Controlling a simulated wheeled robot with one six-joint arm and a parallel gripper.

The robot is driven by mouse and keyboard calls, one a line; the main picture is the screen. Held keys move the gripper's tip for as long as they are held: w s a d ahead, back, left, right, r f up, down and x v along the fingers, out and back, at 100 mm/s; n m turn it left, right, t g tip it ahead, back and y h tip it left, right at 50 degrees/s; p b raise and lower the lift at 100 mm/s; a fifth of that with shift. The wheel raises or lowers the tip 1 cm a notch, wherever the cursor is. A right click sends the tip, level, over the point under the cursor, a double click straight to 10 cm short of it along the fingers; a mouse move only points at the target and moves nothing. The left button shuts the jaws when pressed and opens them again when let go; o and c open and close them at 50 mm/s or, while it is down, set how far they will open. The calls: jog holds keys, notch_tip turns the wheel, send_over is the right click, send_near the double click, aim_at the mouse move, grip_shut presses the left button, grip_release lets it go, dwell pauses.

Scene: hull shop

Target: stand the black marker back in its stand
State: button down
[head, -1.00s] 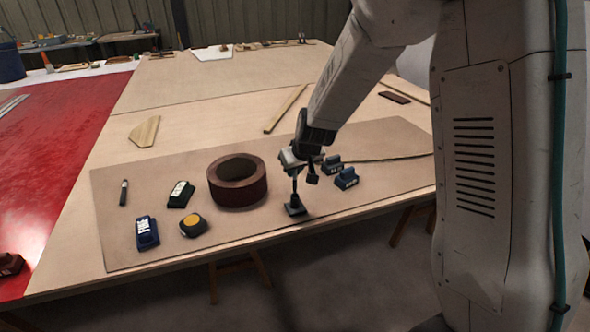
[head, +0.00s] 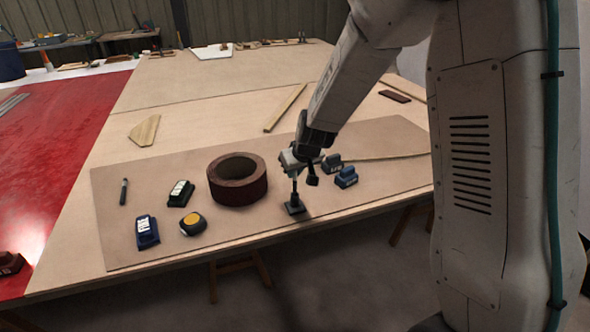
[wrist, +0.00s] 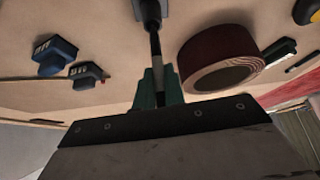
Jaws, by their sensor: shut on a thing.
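The black marker (head: 294,190) is upright in my gripper (head: 295,174), at the front of the brown board. In the wrist view, my teal fingers (wrist: 158,88) are shut on the marker (wrist: 155,48), which has a pale grey section between them. The dark stand (head: 295,208) is a small square base directly below the marker; it also shows at the top edge of the wrist view (wrist: 148,10). The marker's lower end meets the stand's upper part; how deep it sits I cannot tell.
A dark red roll (head: 238,180) lies just left of the stand. Further left are a tape measure (head: 192,224), a dark block (head: 180,194), a blue block (head: 147,232) and a dark pen-like thing (head: 124,191). The board's front edge is close.

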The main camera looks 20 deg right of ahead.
jog(key=shift+f, duration=1.3)
dwell(2.5)
jog(key=c, duration=1.4)
grip_release()
jog(key=shift+v, duration=3.9)
